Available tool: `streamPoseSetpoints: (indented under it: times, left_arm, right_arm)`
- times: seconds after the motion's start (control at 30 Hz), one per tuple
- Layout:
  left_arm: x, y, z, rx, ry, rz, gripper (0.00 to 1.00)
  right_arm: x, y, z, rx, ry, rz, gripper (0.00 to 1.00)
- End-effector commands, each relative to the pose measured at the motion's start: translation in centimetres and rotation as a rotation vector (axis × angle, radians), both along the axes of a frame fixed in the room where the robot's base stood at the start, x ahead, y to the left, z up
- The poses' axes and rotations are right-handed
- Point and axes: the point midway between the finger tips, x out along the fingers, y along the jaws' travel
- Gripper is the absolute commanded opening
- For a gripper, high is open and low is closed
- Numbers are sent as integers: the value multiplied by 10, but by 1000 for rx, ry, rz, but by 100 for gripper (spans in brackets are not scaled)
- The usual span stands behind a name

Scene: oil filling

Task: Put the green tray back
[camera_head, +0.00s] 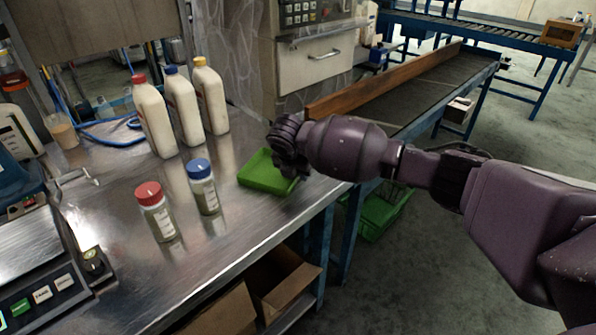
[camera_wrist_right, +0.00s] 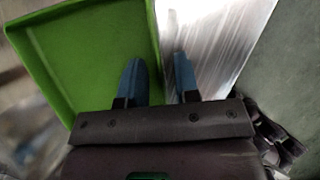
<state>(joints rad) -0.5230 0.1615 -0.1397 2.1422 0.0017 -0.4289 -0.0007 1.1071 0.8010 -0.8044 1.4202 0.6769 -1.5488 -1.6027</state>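The green tray (camera_head: 262,175) lies flat and empty on the metal table near its right edge. My right gripper (camera_head: 293,165) is at the tray's right side and hides part of it. In the right wrist view, the two blue fingers of my right gripper (camera_wrist_right: 157,78) stand apart. One finger is over the inside of the green tray (camera_wrist_right: 90,50) and the other is outside its wall. The tray's side wall lies between them, with gaps visible. My left gripper is not in view.
Two jars, red-capped (camera_head: 155,212) and blue-capped (camera_head: 203,187), stand left of the tray. Several white bottles (camera_head: 181,105) stand behind. A scale (camera_head: 40,265) is at the near left. A conveyor (camera_head: 420,95) is at the back right, with a green crate (camera_head: 380,215) below.

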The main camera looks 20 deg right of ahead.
Motion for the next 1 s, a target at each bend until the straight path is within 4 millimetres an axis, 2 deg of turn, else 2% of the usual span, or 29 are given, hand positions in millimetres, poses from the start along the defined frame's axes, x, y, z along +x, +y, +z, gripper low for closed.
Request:
streamPoseSetpoints:
  times: [0.17,0.4,0.6,0.8,1.0]
  left_arm:
    - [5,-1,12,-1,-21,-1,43]
    - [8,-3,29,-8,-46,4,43]
    - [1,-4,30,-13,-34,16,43]
    - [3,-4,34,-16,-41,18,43]
    - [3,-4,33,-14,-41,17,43]
  right_arm:
    - [-4,6,24,1,-8,2,29]
    - [-17,20,69,2,-11,2,29]
    - [-27,30,96,0,-6,1,29]
    - [-32,35,109,0,-2,1,29]
    - [-34,36,110,1,1,0,29]
